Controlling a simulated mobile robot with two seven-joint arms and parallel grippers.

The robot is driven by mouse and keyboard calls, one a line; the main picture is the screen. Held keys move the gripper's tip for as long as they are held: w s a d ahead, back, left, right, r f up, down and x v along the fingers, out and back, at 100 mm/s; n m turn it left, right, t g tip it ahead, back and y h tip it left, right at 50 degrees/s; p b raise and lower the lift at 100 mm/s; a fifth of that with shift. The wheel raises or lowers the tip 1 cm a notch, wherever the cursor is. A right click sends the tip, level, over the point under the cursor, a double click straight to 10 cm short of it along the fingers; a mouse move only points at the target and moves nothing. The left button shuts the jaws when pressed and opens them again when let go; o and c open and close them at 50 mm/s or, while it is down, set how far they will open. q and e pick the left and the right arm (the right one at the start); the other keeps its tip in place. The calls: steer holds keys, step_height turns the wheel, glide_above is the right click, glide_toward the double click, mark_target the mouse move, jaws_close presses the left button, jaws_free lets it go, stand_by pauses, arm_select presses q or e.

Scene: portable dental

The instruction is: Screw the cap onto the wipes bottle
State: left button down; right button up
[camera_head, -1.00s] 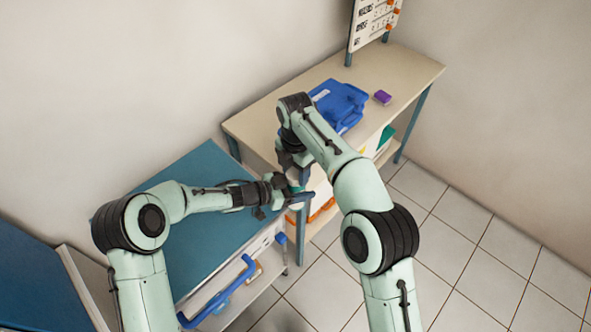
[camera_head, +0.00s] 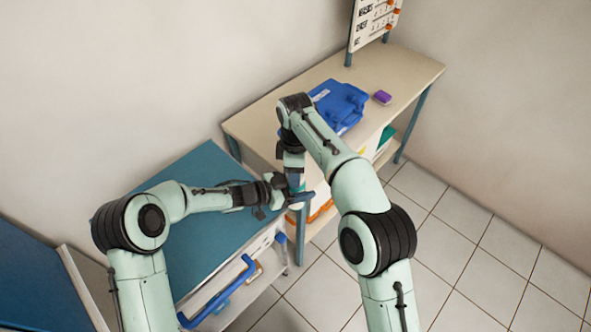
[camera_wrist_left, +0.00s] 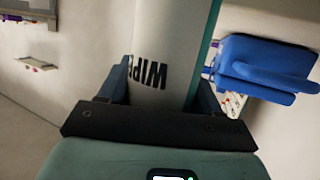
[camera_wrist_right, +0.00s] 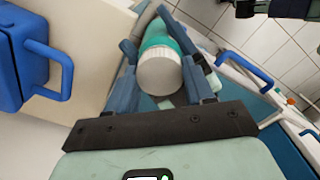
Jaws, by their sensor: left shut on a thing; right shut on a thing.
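The wipes bottle (camera_wrist_left: 166,65) is white with black lettering and a teal edge, and it fills the middle of the left wrist view. My left gripper (camera_head: 288,194) is shut around its body, one finger on each side. The white cap (camera_wrist_right: 160,74) has a ridged side and sits at the end of the bottle's teal part (camera_wrist_right: 168,35) in the right wrist view. My right gripper (camera_wrist_right: 163,58) is shut on the cap from above. The join between cap and bottle is partly hidden, so how tightly they meet cannot be told.
The blue-topped cart (camera_head: 200,245) lies under my left arm. A beige table (camera_head: 385,65) behind carries a blue case (camera_head: 342,103) and a purple block (camera_head: 382,97). A blue cart handle (camera_head: 225,292) sticks out in front. Tiled floor (camera_head: 470,255) is free at the right.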

steer(key=o, duration=1.2)
steer(key=shift+c, duration=0.2)
steer(key=shift+r, duration=2.25)
steer(key=shift+c, duration=0.4)
